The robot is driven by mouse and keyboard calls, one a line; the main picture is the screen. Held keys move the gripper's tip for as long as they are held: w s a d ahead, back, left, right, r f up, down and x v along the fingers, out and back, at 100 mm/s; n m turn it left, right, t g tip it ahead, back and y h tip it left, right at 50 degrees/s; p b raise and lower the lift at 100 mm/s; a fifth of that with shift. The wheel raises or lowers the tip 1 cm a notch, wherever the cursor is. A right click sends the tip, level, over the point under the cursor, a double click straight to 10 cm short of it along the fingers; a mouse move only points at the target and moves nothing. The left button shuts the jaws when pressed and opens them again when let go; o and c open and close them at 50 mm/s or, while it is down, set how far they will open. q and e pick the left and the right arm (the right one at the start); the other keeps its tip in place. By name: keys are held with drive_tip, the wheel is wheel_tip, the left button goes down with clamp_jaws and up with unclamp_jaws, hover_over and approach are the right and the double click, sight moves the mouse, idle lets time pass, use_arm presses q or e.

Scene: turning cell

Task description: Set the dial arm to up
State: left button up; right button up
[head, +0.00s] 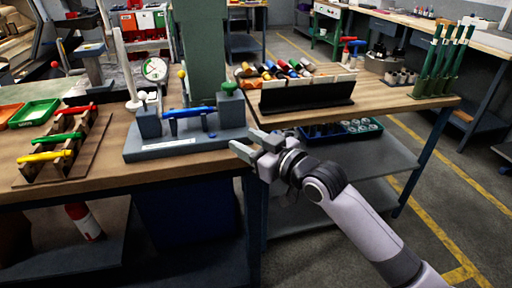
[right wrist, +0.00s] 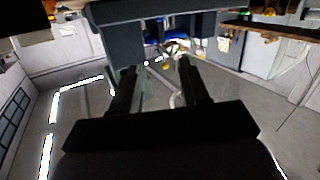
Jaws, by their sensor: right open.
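A round dial gauge (head: 154,69) with a white face and green markings stands at the back of the left bench. A slanted white post (head: 125,68) rises just left of it. I cannot tell how the dial's arm joins the post or which way it is set. My right gripper (head: 246,143) is open and empty in front of the bench, right of and lower than the dial, and apart from it. In the right wrist view its two fingers (right wrist: 156,85) stand apart with nothing between them. My left gripper is not in view.
A grey fixture (head: 190,149) with a blue handle (head: 188,112) and a green knob (head: 229,88) stands between my right gripper and the dial. A rack of coloured-handled tools (head: 62,150) lies at left.

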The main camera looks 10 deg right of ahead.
drive_tip(key=shift+s+d+f, duration=0.1)
drive_tip(key=shift+s+f, duration=0.05)
drive_tip(key=shift+f, duration=0.05)
